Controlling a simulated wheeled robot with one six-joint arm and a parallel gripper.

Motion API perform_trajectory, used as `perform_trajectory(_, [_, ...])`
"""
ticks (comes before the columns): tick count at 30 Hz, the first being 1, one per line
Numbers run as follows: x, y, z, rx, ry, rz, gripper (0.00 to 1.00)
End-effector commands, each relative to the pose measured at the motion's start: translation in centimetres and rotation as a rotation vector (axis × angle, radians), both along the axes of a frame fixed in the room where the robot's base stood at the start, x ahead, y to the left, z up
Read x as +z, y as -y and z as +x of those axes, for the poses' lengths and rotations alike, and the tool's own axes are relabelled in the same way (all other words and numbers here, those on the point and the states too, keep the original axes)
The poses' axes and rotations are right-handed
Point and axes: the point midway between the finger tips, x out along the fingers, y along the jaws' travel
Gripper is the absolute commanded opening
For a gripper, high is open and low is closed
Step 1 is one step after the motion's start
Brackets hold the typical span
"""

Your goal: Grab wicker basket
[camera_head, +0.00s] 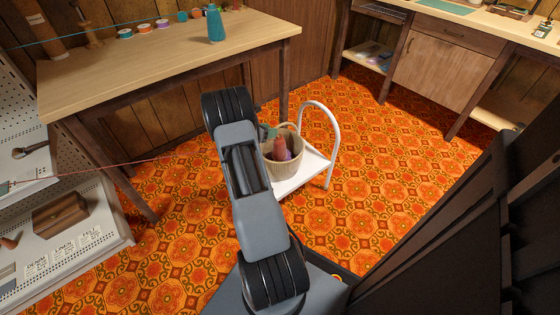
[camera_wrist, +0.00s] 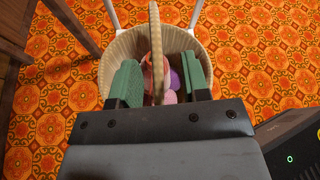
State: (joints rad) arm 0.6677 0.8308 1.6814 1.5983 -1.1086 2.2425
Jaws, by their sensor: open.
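The wicker basket (camera_head: 286,170) stands on a small white cart (camera_head: 313,166) and holds colored yarn or spools. In the wrist view the basket (camera_wrist: 122,47) lies just ahead, and its upright arched handle (camera_wrist: 155,40) runs between the two green fingers of my gripper (camera_wrist: 157,77). The fingers are open, one on each side of the handle, with visible gaps. In the head view my arm hides most of the gripper and part of the basket's left side.
A wooden table (camera_head: 150,60) with a teal bottle (camera_head: 215,23) and several spools stands behind left. The cart's white hoop handle (camera_head: 334,130) rises right of the basket. A pegboard shelf (camera_head: 80,245) stands at left. Patterned floor is clear to the right.

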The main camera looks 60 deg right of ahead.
Motion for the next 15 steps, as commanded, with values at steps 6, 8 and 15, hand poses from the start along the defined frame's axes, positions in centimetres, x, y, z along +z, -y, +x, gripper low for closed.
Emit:
perform_trajectory(6, [-1.8,2.3,-0.6,-0.002,0.0,0.0,0.42])
perform_trajectory(8, [-1.9,3.1,-0.9,-0.002,0.0,0.0,0.42])
perform_trajectory(15, [-2.0,4.0,-1.3,0.001,0.0,0.001,0.42])
